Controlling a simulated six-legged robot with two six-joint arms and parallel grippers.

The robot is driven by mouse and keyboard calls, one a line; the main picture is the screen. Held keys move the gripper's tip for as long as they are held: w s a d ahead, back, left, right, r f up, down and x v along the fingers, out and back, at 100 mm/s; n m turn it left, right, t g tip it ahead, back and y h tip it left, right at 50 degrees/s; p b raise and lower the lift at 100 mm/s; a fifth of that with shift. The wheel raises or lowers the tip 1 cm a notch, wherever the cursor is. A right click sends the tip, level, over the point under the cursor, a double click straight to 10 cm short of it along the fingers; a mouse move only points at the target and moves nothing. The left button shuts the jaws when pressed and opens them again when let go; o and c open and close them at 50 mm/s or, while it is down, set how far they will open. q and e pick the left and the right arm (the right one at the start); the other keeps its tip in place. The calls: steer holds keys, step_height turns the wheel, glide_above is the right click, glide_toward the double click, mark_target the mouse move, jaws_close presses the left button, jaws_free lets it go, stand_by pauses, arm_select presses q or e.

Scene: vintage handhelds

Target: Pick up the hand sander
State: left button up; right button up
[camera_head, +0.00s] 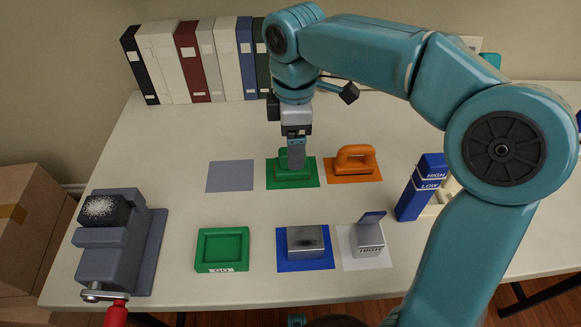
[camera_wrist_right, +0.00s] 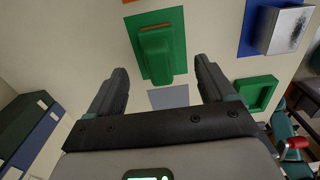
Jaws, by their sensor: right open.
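A green tool with a raised grip, which looks like a hand sander (camera_head: 283,177), sits on a green mat (camera_head: 313,183) in the head view. It also shows in the right wrist view (camera_wrist_right: 156,58), ahead of the fingers, with a brown strip at its far end. An orange tool with a loop handle (camera_head: 354,163) sits on the orange mat to its right; I cannot tell for certain which is the sander. My right gripper (camera_head: 296,163) points down at the green tool and partly hides it. In the wrist view the fingers (camera_wrist_right: 162,68) are apart with nothing between them. Contact is unclear.
A bare grey mat (camera_head: 230,176) lies left of the green one. In front are a green tray (camera_head: 222,267), a metal block (camera_head: 305,243) and a silver box (camera_head: 368,240). A blue block (camera_head: 422,188) stands right, a vise (camera_head: 115,260) left, binders (camera_head: 190,60) behind.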

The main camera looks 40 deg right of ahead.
mark_target(282, 172)
step_height(282, 172, down, 6)
steer(key=shift+w+a+r+b, duration=0.1)
steer(key=shift+w+r+b, duration=0.05)
steer(key=shift+b, duration=0.85)
steer(key=c, duration=1.2)
